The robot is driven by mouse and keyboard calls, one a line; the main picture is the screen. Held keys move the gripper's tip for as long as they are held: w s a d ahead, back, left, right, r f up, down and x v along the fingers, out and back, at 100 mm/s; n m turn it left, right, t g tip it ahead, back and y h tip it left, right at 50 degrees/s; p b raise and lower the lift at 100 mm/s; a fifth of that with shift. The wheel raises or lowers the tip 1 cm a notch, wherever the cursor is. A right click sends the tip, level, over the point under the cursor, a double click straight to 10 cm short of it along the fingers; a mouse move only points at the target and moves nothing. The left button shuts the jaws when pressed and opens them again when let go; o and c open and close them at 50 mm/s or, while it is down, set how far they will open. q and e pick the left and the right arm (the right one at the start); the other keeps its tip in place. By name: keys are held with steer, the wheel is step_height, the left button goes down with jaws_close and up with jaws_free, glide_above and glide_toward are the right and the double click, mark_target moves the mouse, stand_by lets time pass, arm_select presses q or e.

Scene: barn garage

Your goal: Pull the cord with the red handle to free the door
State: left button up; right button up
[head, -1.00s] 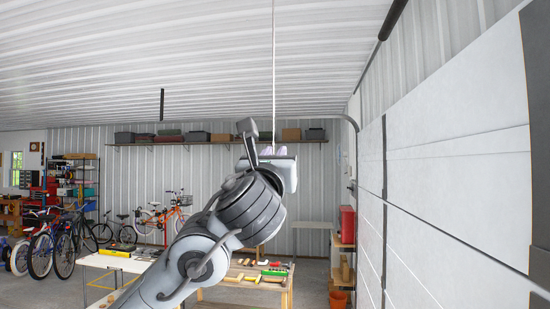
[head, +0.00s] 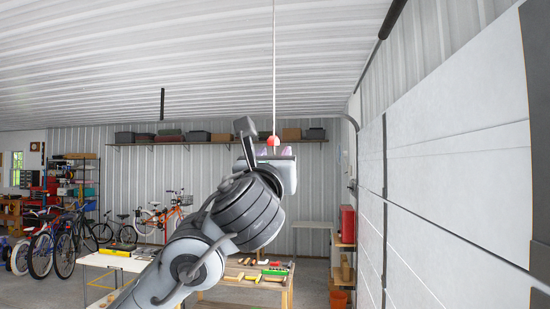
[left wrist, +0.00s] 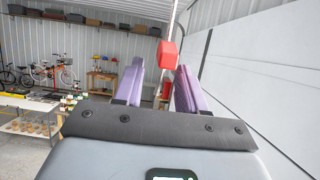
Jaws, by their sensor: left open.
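The cord (head: 273,70) hangs from the ceiling, and its red handle (head: 273,140) hangs just above and at my left gripper (head: 274,151) in the head view. In the left wrist view the red handle (left wrist: 167,53) shows beyond the purple fingertips of the left gripper (left wrist: 158,72), nearer the right finger. The fingers are apart with nothing between them that I can see gripped. The closed-looking white door (head: 455,150) fills the right side of the head view. My right gripper is not in view.
A workbench (head: 115,261) with tools stands below my left arm. A shelf (head: 170,142) with boxes runs along the back wall. Bicycles (head: 65,240) stand at the left. The air around the cord is clear.

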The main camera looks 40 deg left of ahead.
arm_select(q)
steer(key=b+v, duration=0.2)
steer(key=v, duration=0.7)
steer(key=shift+s+f, duration=0.1)
steer(key=shift+f, duration=0.05)
